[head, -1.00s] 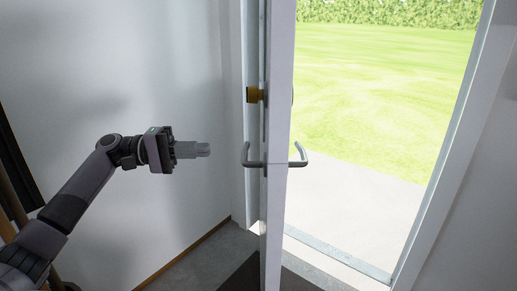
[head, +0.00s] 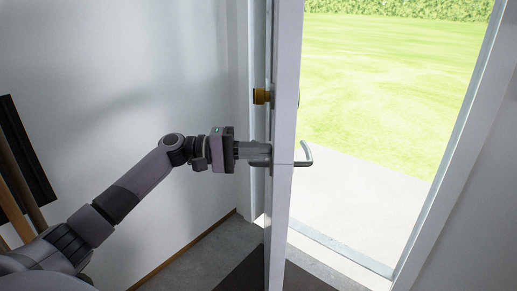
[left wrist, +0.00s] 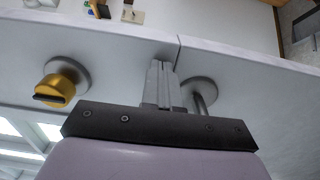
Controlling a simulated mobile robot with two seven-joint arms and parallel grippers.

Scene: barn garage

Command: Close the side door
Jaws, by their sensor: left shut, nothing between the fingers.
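The side door (head: 285,120) stands open, seen nearly edge-on in the head view. Its gold lock knob (head: 262,96) sits above the handle, and the lever on the right side (head: 304,156) shows clearly. My left gripper (head: 262,152) is shut and empty, at the door's left face beside the lever on that side, which it mostly hides. In the left wrist view, the shut fingers (left wrist: 160,85) are close to the door face (left wrist: 120,62), between the gold knob (left wrist: 60,85) and the handle (left wrist: 202,95). I cannot tell whether they touch the door. My right gripper is out of view.
The open doorway shows a paved strip (head: 350,195) and grass outside. The door frame (head: 446,165) stands at the right. A plain wall (head: 130,70) is at the left, with dark and wooden pieces (head: 22,160) near it. A dark mat (head: 245,272) lies below the door.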

